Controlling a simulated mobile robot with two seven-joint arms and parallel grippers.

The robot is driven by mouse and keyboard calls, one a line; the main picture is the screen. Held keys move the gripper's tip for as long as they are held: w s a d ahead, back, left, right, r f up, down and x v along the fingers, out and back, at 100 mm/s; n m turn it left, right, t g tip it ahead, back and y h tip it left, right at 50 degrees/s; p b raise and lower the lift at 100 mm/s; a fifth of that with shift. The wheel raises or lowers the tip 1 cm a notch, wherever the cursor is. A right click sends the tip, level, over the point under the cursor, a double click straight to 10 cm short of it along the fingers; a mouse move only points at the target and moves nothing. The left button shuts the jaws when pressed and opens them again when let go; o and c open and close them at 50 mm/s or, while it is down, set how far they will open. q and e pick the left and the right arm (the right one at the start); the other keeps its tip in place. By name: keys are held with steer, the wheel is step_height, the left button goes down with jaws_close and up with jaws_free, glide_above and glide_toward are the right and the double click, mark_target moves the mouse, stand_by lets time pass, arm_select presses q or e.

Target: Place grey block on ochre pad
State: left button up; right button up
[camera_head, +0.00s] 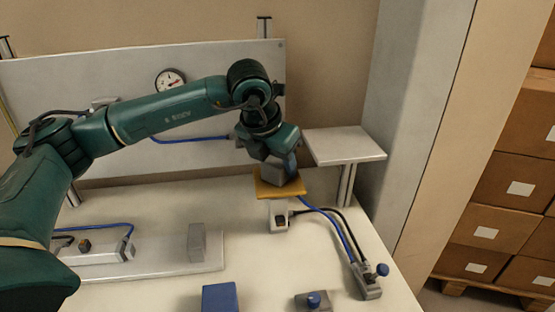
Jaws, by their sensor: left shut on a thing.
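The ochre pad (268,189) lies toward the back right of the white table. A grey block (273,172) is at the pad, under my left gripper (279,160). My left gripper points down and is shut on the grey block; its fingers are partly hidden by the block and the wrist. The block looks to be on or just above the pad; I cannot tell whether it touches. Another grey block (197,242) stands upright on a light plate at the middle left. My right gripper is not in view.
A raised grey shelf (345,145) stands right of the pad. A box with cables (278,217) sits just in front of the pad. A blue block (220,298) and devices with blue knobs (368,280) are near the front. A back panel with a gauge (171,80) stands behind.

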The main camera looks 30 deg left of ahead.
arm_select(q)
steer(key=shift+f, duration=0.25)
steer(key=o, duration=1)
steer(key=shift+o, duration=0.2)
steer(key=b+v, duration=0.1)
steer(key=v, duration=1.1)
steer(key=shift+r, duration=0.2)
